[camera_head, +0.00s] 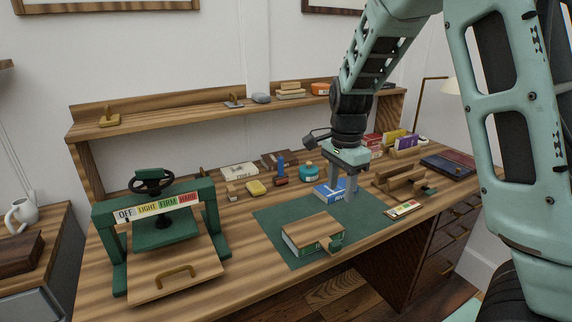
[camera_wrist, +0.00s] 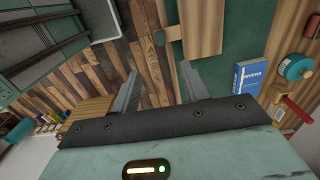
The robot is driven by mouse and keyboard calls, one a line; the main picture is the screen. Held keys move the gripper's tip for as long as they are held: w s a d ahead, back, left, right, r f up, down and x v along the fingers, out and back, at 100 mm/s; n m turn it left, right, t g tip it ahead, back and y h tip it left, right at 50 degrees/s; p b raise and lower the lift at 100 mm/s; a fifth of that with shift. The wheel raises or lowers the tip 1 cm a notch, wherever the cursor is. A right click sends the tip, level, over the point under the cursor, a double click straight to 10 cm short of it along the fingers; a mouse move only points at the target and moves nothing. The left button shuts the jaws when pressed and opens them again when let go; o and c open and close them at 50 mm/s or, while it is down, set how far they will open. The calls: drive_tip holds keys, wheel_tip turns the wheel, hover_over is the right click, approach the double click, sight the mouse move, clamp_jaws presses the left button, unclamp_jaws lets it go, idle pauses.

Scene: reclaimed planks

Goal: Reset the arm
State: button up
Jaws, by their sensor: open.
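My gripper (camera_head: 342,184) hangs above the right part of the green mat (camera_head: 272,222) on the desk. Its two fingers are apart with nothing between them; they also show in the wrist view (camera_wrist: 158,82). In the head view the fingers overlap a blue book (camera_head: 324,192), which lies on the mat. The wrist view shows this book to the right of the fingers (camera_wrist: 253,78), clear of them. My arm comes down from the upper right, bent at the elbow.
A book with a wooden board on top (camera_head: 312,232) lies at the mat's front, a small green item beside it. A green press (camera_head: 160,225) stands at left. A wooden rack (camera_head: 395,178) and small card (camera_head: 403,209) are right. A shelf (camera_head: 200,112) runs behind.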

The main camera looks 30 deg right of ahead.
drive_tip(key=s+a+n+y, duration=0.1)
drive_tip(key=s+a+n, duration=0.4)
drive_tip(key=a, duration=0.5)
drive_tip(key=s+a+n, duration=1.4)
drive_tip(key=s+n, duration=0.5)
drive_tip(key=n, duration=0.1)
drive_tip(key=shift+s+a+r, duration=0.15)
drive_tip(key=shift+a+r, duration=0.05)
drive_tip(key=shift+r, duration=0.1)
